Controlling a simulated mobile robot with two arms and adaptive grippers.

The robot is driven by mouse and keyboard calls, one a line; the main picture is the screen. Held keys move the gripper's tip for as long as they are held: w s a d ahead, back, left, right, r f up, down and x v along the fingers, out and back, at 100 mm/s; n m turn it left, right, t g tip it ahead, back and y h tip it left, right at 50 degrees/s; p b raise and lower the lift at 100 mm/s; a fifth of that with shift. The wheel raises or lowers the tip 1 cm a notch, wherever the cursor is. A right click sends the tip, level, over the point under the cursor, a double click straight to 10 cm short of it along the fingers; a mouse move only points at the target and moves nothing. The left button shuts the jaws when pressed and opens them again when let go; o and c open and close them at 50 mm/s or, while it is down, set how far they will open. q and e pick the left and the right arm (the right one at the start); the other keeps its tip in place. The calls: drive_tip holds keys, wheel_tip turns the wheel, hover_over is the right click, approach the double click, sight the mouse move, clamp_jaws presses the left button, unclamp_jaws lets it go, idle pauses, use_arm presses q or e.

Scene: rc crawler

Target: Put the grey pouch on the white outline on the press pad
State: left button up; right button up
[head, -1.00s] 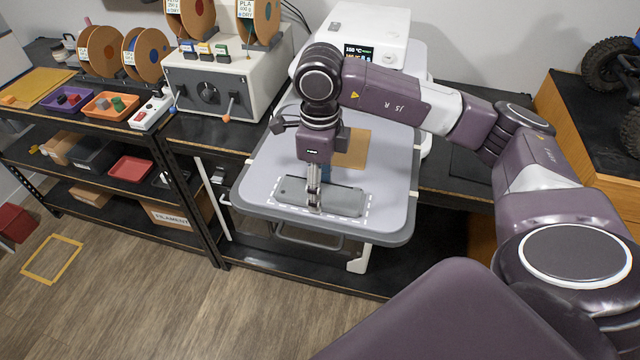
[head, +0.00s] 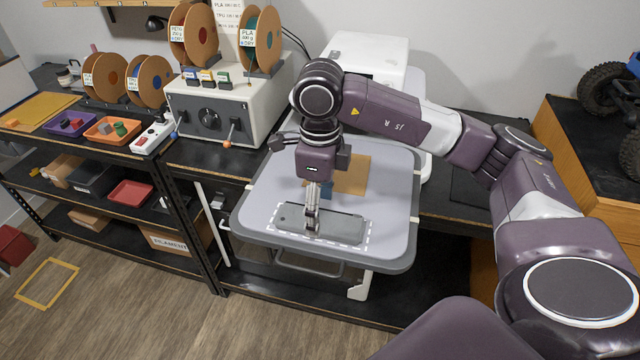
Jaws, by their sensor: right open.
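The grey pouch (head: 345,229) lies flat on the light grey press pad (head: 262,190). The white dashed outline (head: 366,237) shows around the pouch, mostly along its front and right sides. The pouch appears to lie within it; my gripper hides part of the pouch's left half. My right gripper (head: 311,232) points down over the left half of the pouch, with its jaws open. I cannot tell whether the fingertips still touch the pouch. My left gripper is not in view.
A tan sheet (head: 352,174) and a small blue object (head: 326,190) are behind the pouch on the pad. The white press unit (head: 365,62) stands at the back. A grey control box (head: 225,110) with levers is to the left. The pad's front is clear.

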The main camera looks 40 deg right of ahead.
wheel_tip(320, 180, up, 10)
idle(0.5)
drive_tip(key=shift+r, duration=0.1)
